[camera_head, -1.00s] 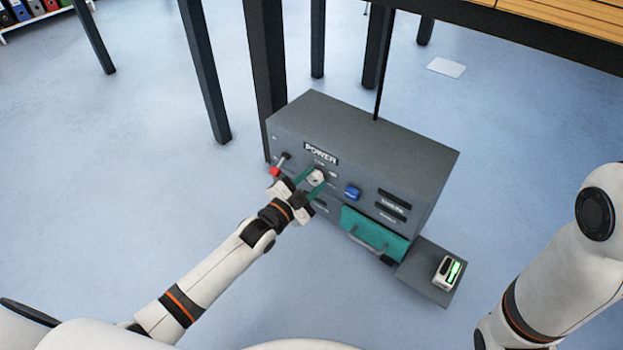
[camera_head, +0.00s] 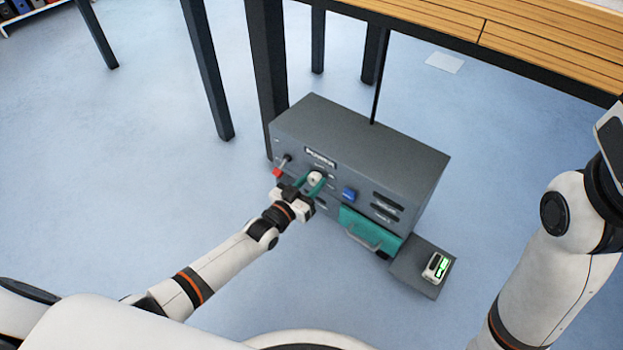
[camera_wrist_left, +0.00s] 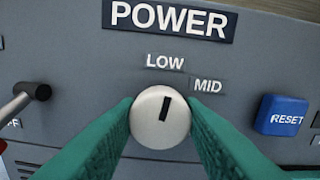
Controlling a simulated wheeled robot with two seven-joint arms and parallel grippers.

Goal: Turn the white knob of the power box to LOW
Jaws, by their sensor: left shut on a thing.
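The grey power box (camera_head: 362,150) stands on the floor with its front panel facing me. Its white knob (camera_wrist_left: 160,118) sits below the LOW label (camera_wrist_left: 165,62), with the MID label (camera_wrist_left: 208,86) to the upper right. The knob's black mark points up and slightly right, roughly toward LOW. My left gripper (camera_head: 315,181) is shut on the knob; its green fingers press the knob from both sides in the left wrist view (camera_wrist_left: 160,122). The knob also shows in the head view (camera_head: 316,178). My right arm shows at the right, but its gripper is out of view.
A red-tipped lever (camera_head: 279,172) is left of the knob, and a blue RESET button (camera_head: 348,194) is right. A teal drawer front with a handle (camera_head: 370,229) is below. A small device with a green display (camera_head: 437,267) lies on a plate. Table legs stand behind.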

